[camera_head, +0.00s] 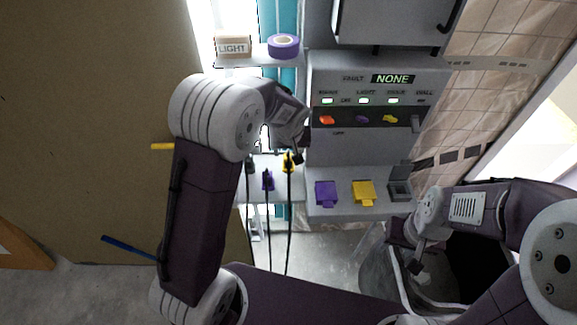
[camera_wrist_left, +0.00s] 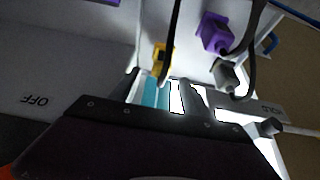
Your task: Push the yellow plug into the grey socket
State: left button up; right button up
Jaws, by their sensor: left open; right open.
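The yellow plug (camera_head: 289,163) stands in a small ledge left of the panel, its black cable hanging down. It also shows in the left wrist view (camera_wrist_left: 160,60). The grey socket (camera_head: 399,190) is at the right end of the panel's lower shelf, its grey lid raised. My left gripper (camera_head: 297,152) is open, close to the yellow plug in the head view; its fingertips are partly hidden, and I cannot tell whether they touch the plug. My right gripper (camera_head: 417,265) is open and empty, low at the right, by a bin.
A purple plug (camera_head: 268,180) and a grey plug (camera_head: 250,165) with cables share the ledge. Purple (camera_head: 326,194) and yellow (camera_head: 363,193) sockets, both covered, sit left of the grey one. A switch panel (camera_head: 345,145) rises behind. The dark-mouthed bin (camera_head: 380,280) stands below.

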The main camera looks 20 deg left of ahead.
aim_at(288, 156)
pick_arm(q)
jog(key=x, duration=0.5)
jog(key=shift+s+f+p, duration=0.15)
jog(key=shift+f+p, duration=0.1)
jog(key=shift+p, duration=0.05)
jog(key=shift+s, duration=0.1)
grip_shut()
